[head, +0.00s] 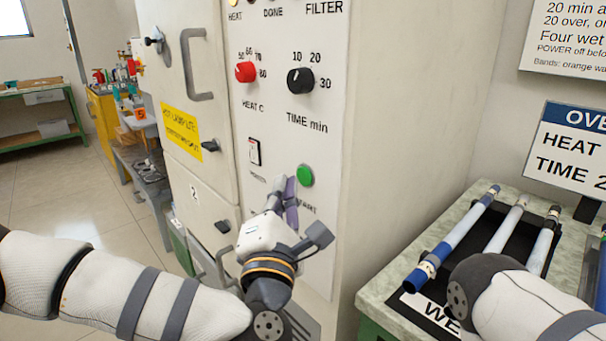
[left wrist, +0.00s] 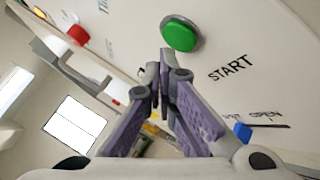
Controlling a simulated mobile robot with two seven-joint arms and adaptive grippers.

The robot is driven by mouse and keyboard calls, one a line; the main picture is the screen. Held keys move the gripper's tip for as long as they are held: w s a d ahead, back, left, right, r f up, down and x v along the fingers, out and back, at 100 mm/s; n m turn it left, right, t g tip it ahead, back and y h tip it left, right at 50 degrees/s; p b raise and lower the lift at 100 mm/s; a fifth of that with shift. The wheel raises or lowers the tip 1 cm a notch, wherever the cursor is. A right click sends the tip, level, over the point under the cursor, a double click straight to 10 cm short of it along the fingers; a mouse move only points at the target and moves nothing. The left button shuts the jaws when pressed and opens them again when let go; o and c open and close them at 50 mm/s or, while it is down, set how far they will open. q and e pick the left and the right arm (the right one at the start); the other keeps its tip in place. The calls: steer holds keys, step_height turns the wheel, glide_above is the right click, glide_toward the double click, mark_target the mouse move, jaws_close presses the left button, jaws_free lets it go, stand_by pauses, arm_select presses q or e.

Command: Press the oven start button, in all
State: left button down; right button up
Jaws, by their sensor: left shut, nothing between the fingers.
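The green start button (head: 305,176) sits on the oven's white control panel (head: 322,140), above the START label. My left gripper (head: 287,186) is in front of the panel, just left of the button in the head view. Its purple-padded fingers are shut with nothing between them. In the left wrist view the green button (left wrist: 180,34) shows just beyond the fingertips (left wrist: 165,70); I cannot tell whether they touch the panel. My right arm (head: 535,310) shows at the lower right over the bench; its gripper is out of view.
A red heat knob (head: 245,72), a black time knob (head: 300,80) and a power switch (head: 254,152) are on the panel. A bench at right holds a black tray with several rods (head: 460,232). An oven sign (head: 570,155) stands behind it. Floor at left is clear.

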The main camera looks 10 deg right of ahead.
arm_select(q)
steer(key=s+a, duration=0.1)
steer(key=a, duration=0.1)
steer(key=s+a+p, duration=0.1)
steer(key=s+a, duration=0.1)
steer(key=shift+a+p, duration=0.1)
steer(key=shift+p, duration=0.2)
arm_select(e)
steer(key=shift+w+r+t, duration=0.4)
steer(key=shift+w+r, duration=0.55)
steer(key=shift+r, duration=0.05)
